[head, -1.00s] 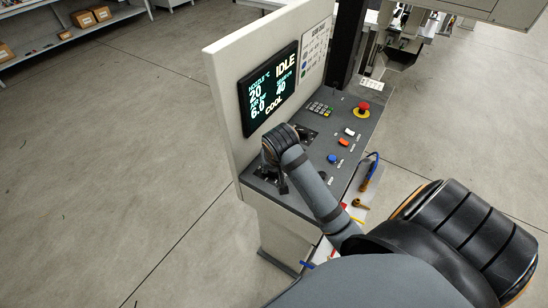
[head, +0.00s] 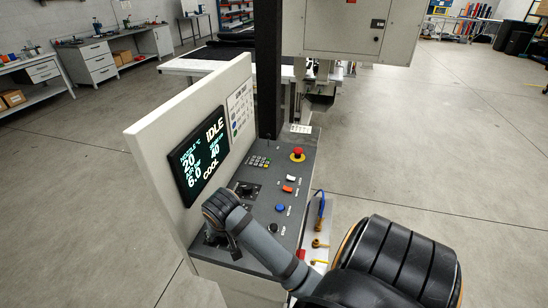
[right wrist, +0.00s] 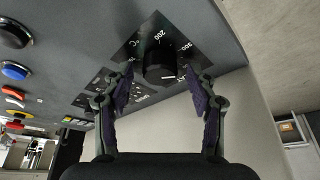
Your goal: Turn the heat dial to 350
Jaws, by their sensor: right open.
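The heat dial (right wrist: 158,64) is a black round knob with a white pointer line on a dark plate, in the right wrist view. The plate has "200" and other numbers; the pointer lies toward the right, but I cannot read the value there. My right gripper (right wrist: 160,80) is open, with one finger on each side of the knob and gaps visible. In the head view my right arm reaches over the console (head: 263,238), and its wrist hides most of this dial. The display (head: 203,157) reads IDLE, 20, 40, 6.0 and COOL. My left gripper is not in view.
Another black knob (head: 246,190) sits farther back on the panel. The upright display panel borders the left. Open floor lies around the console.

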